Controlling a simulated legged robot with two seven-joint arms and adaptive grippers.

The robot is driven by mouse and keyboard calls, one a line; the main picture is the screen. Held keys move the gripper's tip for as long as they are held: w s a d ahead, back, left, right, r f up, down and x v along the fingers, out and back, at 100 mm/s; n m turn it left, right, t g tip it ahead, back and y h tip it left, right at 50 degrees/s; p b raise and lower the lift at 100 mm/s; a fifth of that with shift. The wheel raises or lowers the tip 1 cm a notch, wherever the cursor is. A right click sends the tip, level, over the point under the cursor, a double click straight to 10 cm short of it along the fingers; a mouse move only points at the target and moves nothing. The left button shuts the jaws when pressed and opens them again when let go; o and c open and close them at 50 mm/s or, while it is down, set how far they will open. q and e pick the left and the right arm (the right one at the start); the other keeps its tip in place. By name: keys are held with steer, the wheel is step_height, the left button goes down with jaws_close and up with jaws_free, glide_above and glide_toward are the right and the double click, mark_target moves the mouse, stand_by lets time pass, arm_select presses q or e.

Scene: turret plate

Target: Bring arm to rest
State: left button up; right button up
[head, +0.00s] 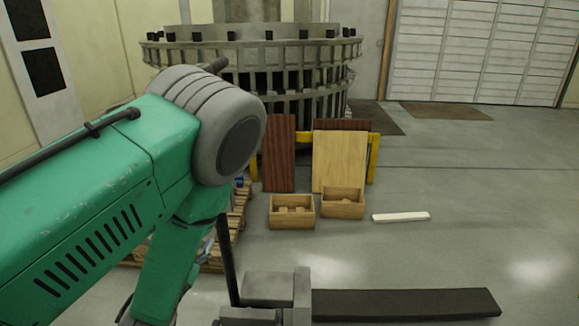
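A large green arm (110,170) with a grey rounded joint (228,135) comes in from the left, close to the camera. It looks like my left arm. Past the joint it bends down and runs out through the bottom edge at lower left. Neither my left nor my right gripper can be seen. No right arm shows. A big round grey turret structure (250,50) with a toothed rim stands at the back, partly hidden by the green arm.
A grey block (275,288) with a long dark bar (405,303) is at bottom centre. Two wooden boxes (291,221) (342,210) stand before leaning dark (278,155) and light (339,163) boards. A pale strip (401,217) lies on the floor. A pallet (238,220) is partly hidden. Floor at right is open.

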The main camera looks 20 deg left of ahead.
arm_select(q)
steer(key=s+f+n+g+h, duration=0.1)
steer(key=s+f+n+g, duration=0.1)
steer(key=s+f+g, duration=0.5)
steer(key=s+f+n+g, duration=0.2)
steer(key=s+f, duration=0.2)
steer(key=f, duration=0.5)
steer(key=s+d+f+g+h, duration=0.1)
steer(key=s+d+f+g, duration=0.2)
steer(key=s, duration=0.5)
steer(key=s+d+f+n+g+h, duration=0.1)
steer(key=s+d+f+g+h, duration=0.1)
steer(key=s+g, duration=0.3)
steer(key=s+d+f, duration=0.1)
steer(key=s, duration=0.2)
steer(key=shift+s, duration=0.35)
steer(key=shift+d, duration=0.1)
